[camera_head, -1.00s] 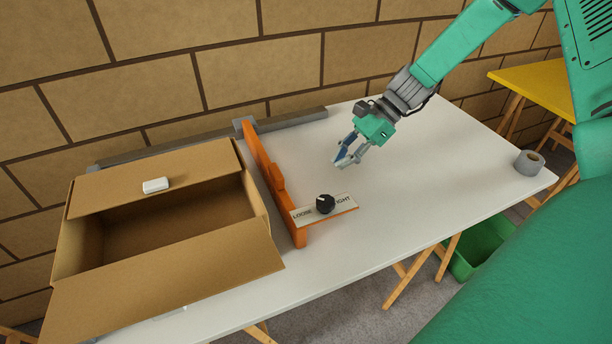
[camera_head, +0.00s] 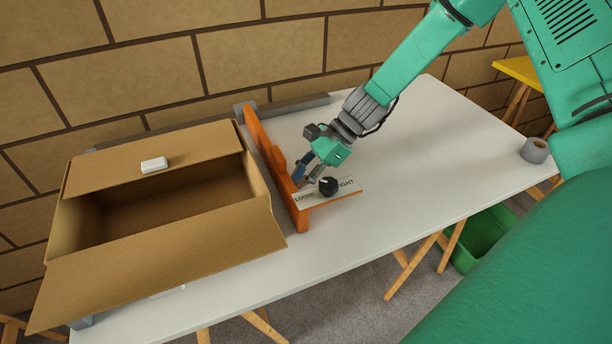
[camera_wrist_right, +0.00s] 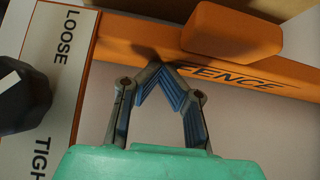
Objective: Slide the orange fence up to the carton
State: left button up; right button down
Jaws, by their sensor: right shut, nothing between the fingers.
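The orange fence (camera_head: 262,140) stands upright across the white table, its far end at a grey rail (camera_head: 290,104). In the right wrist view its top (camera_wrist_right: 240,75) reads FENCE. The open cardboard carton (camera_head: 130,259) is left of it, with a narrow strip of table between them. A black knob (camera_head: 328,187) sits on the fence's LOOSE/TIGHT plate (camera_head: 349,186); I cannot tell its exact setting. My right gripper (camera_head: 302,184) is shut and empty, low on the fence's right side. In the right wrist view its tips (camera_wrist_right: 157,68) meet at the fence's edge; contact is unclear. My left gripper is out of view.
A small white object (camera_head: 154,165) lies on the carton's back flap. A grey tape roll (camera_head: 534,150) is at the table's right end. A green bin (camera_head: 484,235) stands below on the floor. The table right of the fence is largely clear.

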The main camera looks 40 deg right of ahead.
aim_at(280, 184)
jog(key=shift+w+a, duration=0.1)
jog(key=shift+a, duration=0.1)
jog(key=a, duration=0.3)
jog(key=shift+w+a, duration=0.4)
jog(key=shift+a, duration=0.25)
jog(key=shift+d, duration=0.15)
